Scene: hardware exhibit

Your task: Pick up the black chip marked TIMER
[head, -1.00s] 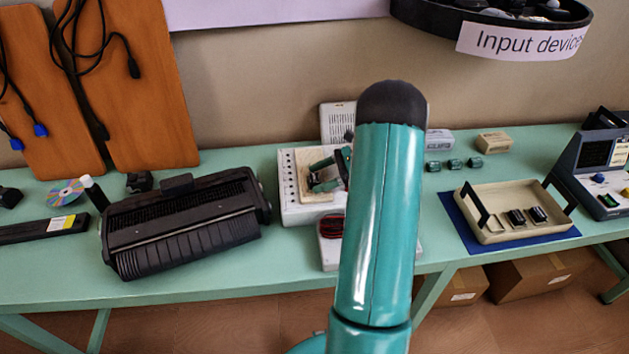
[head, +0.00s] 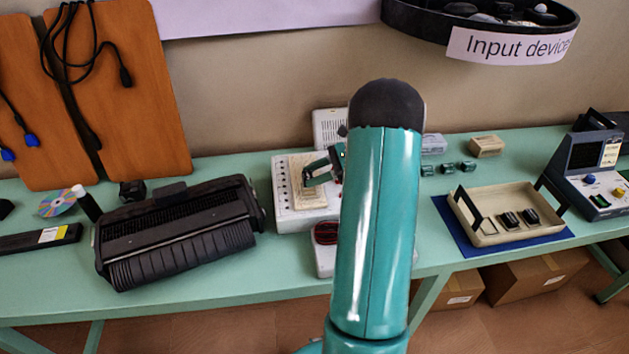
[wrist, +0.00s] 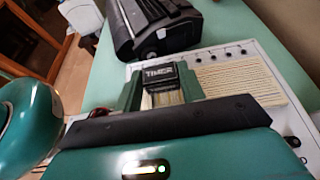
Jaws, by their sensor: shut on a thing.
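The black chip marked TIMER (wrist: 160,74) shows in the wrist view between the two green fingers of my gripper (wrist: 161,84). The gripper is shut on it, and the lettering faces the camera. A cream breadboard (wrist: 236,77) on a white panel (wrist: 216,50) lies beyond and to the right of the chip. In the head view my gripper (head: 318,172) is over the breadboard (head: 308,200) on the white panel (head: 285,192). The chip cannot be made out there, and my arm hides the panel's right part.
A black printer-like device (head: 180,240) stands left of the panel. A box with red wire (head: 325,236) is in front of it. Right of my arm, a beige tray (head: 480,236) holds small dark parts, and several green blocks (head: 447,168) lie behind. Bare green tabletop (head: 235,285) runs along the front.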

